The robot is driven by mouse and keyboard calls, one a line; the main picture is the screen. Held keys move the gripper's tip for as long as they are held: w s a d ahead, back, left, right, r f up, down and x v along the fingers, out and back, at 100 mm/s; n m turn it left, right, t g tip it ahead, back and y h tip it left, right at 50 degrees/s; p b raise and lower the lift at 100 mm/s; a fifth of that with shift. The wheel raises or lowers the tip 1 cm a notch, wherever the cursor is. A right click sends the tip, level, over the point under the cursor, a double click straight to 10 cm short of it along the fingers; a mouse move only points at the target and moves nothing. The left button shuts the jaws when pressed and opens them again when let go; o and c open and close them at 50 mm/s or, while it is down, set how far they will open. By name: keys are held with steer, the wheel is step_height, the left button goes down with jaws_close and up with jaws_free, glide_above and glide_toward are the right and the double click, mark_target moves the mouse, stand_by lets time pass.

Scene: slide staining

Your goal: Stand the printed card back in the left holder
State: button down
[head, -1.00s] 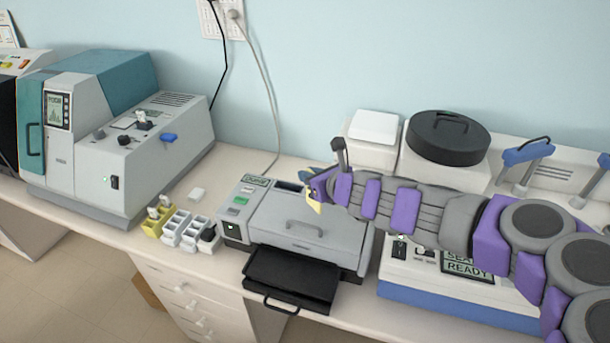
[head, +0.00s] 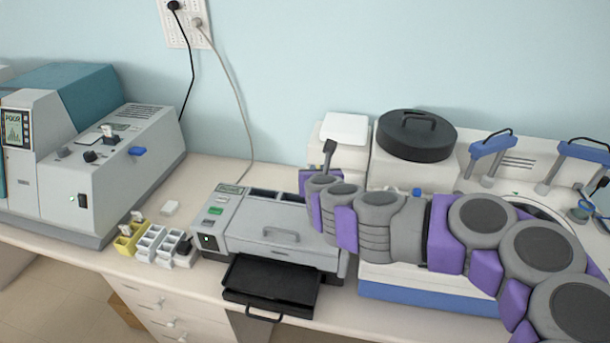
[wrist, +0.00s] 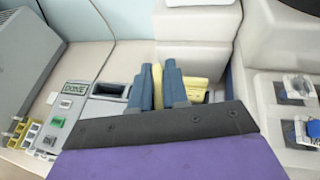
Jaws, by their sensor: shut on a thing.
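My gripper (wrist: 157,88) is shut on a yellow piece, which I take as the printed card (wrist: 157,82). Its yellow shows between the blue fingers, and more yellow shows just right of them; no print is readable. In the head view my arm hides the fingers and the card. The grey printer-like machine (head: 222,222) has two dark recesses at its top back. The left recess (head: 264,192) is in view and looks empty; in the wrist view a dark recess (wrist: 108,90) lies left of my fingers. I cannot tell for sure which recess is the left holder.
A black tray (head: 270,285) sticks out at the machine's front. Yellow (head: 128,240) and white (head: 150,243) small racks stand to its left. A large grey-and-teal machine (head: 75,185) is further left. A white box (head: 345,128) and a black lid (head: 416,135) rise close behind my arm.

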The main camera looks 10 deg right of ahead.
steer(key=d+m+h, duration=0.2)
steer(key=shift+w+d+r+h, duration=0.2)
steer(key=shift+w+d+h, duration=0.05)
steer(key=shift+w+h, duration=0.05)
steer(key=shift+r, duration=0.1)
stand_by(0.5)
steer(key=shift+w+f+g, duration=0.1)
steer(key=shift+f+g, duration=0.1)
steer(key=shift+g, duration=0.1)
